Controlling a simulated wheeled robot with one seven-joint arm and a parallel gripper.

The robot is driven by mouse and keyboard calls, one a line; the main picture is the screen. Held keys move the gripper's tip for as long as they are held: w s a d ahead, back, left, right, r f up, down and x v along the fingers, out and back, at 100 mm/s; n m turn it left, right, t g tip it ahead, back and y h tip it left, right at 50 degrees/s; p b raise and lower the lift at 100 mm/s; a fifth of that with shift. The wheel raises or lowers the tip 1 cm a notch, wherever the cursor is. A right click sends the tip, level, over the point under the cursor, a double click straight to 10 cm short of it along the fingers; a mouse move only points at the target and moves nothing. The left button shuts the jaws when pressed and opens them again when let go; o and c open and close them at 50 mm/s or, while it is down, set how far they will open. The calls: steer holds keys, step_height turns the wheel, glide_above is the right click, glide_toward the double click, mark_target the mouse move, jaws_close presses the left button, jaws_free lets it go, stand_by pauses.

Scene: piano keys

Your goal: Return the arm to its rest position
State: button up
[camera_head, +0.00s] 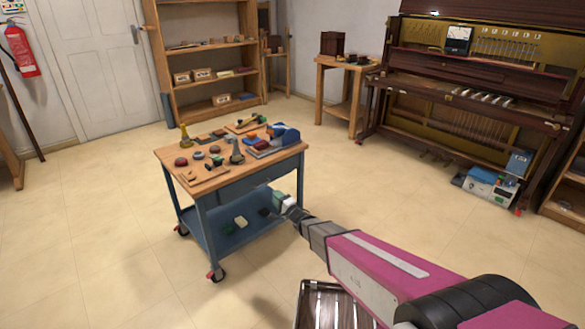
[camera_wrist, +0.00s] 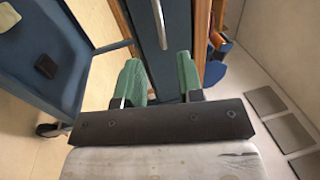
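My arm reaches from the lower right of the head view toward the blue work cart (camera_head: 238,182). My gripper (camera_head: 280,200) is beside the cart's near right side, below the level of its wooden top. In the wrist view my gripper (camera_wrist: 160,80) shows two green fingers standing apart with nothing between them. The cart's blue side (camera_wrist: 158,45) and a metal handle lie beyond the fingers. In the head view I cannot make out the fingertips clearly, or whether they touch the cart.
Small tools and pads crowd the cart's wooden top (camera_head: 213,182). An upright piano (camera_head: 430,90) stands at the back right, with a small wooden table (camera_head: 343,64) beside it. The floor (camera_head: 90,230) at left is clear.

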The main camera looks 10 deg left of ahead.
steer(key=d+r+n+g+h, duration=0.1)
steer(key=d+r+g+h, duration=0.1)
steer(key=d+h, duration=1.7)
steer(key=s+d+r+n+g+y, duration=0.2)
steer(key=s+d+g, duration=0.3)
steer(key=s+d, duration=0.5)
steer(key=s+d+r+n+g+y, duration=0.2)
steer(key=s+d+n+g, duration=0.3)
steer(key=s+d, duration=0.5)
steer(key=shift+s+d+g, duration=0.35)
steer(key=shift+g, duration=0.15)
steer(key=shift+r, duration=0.1)
